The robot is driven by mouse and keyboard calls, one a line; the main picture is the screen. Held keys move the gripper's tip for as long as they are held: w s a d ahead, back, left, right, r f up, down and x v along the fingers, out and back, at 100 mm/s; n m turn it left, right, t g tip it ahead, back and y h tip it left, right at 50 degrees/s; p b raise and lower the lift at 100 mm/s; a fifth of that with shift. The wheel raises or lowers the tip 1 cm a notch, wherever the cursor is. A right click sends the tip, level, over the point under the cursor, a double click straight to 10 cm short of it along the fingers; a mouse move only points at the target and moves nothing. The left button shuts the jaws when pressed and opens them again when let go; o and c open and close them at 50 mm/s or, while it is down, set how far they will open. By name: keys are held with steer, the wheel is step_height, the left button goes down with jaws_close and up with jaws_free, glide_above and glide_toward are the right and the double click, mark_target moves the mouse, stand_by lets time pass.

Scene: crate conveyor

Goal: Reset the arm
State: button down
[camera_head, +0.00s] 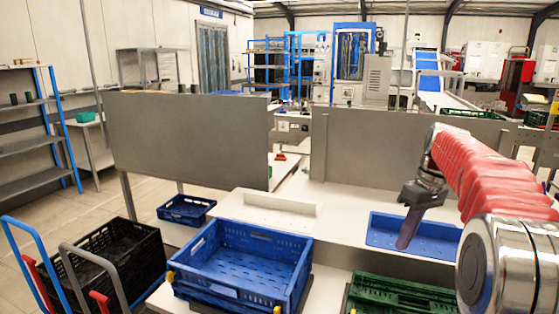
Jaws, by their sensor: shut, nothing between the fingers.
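My gripper (407,240) is at the end of my arm, which reaches in from the right with a red cover. The gripper points down, is shut and holds nothing. In the picture it overlaps a shallow blue tray (380,228) on the white table. Whether the fingertips touch the tray or hover above it, I cannot tell.
An empty blue crate (208,262) stands in front at the left of centre, with a green crate (375,286) to its right. A black crate (68,262) stands far left. Grey panels (190,132) (372,150) stand behind the table, with a gap between them.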

steer(key=s+a+r+m+t+h, duration=0.2)
steer(key=s+a+r+m+t, duration=0.1)
steer(key=s+a, duration=0.9)
steer(key=s+a+f+m+t, duration=0.1)
steer(key=s+f, duration=0.3)
steer(key=s, duration=0.4)
steer(key=s+a+f+m+t, duration=0.1)
steer(key=s+f, duration=0.3)
steer(key=s, duration=0.4)
steer(key=shift+s+a+m+t, duration=0.15)
steer(key=shift+a+m+t, duration=0.2)
steer(key=shift+a, duration=0.25)
